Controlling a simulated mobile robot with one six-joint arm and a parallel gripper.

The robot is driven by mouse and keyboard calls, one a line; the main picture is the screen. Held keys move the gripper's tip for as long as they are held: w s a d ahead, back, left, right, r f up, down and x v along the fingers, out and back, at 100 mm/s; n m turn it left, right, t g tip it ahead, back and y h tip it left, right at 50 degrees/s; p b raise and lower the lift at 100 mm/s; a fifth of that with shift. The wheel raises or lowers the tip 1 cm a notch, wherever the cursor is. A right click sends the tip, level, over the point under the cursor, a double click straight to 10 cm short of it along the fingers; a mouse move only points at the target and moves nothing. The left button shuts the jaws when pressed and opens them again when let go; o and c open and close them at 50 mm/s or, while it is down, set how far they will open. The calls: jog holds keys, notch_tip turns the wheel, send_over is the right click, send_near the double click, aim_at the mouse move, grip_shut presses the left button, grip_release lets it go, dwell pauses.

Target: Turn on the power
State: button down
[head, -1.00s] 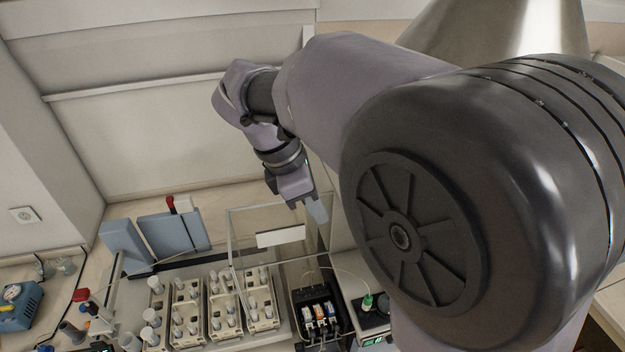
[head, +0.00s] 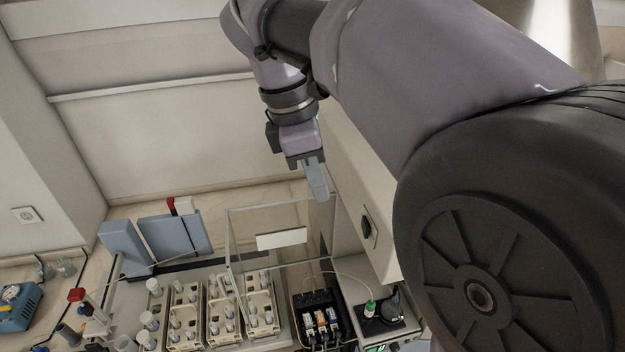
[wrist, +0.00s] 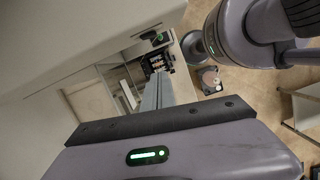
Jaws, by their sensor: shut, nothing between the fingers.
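A dark oval switch or knob (head: 367,227) sits on the side face of the cream instrument cabinet (head: 352,172) in the head view; its setting is too small to read. My gripper (head: 317,190) points downward to the left of that face, apart from the switch. Its fingers are together and hold nothing. In the wrist view the shut fingers (wrist: 161,82) reach away from the camera, with a pale cabinet surface (wrist: 95,40) to their left. A small dark part shows beyond them there; I cannot tell whether it is the switch.
A clear panel (head: 240,238) stands below my gripper, by racks of vials (head: 190,318). A black vial box (head: 318,318) and a green-capped unit (head: 370,308) stand at the cabinet's foot. The air left of my gripper is free.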

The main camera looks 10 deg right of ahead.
aim_at(365, 227)
jog(key=s+d+f+b, duration=0.1)
jog(key=d+f+b, duration=0.1)
jog(key=d+f, duration=0.4)
jog(key=x, duration=0.3)
jog(key=shift+f, duration=0.3)
jog(key=shift+a, duration=0.15)
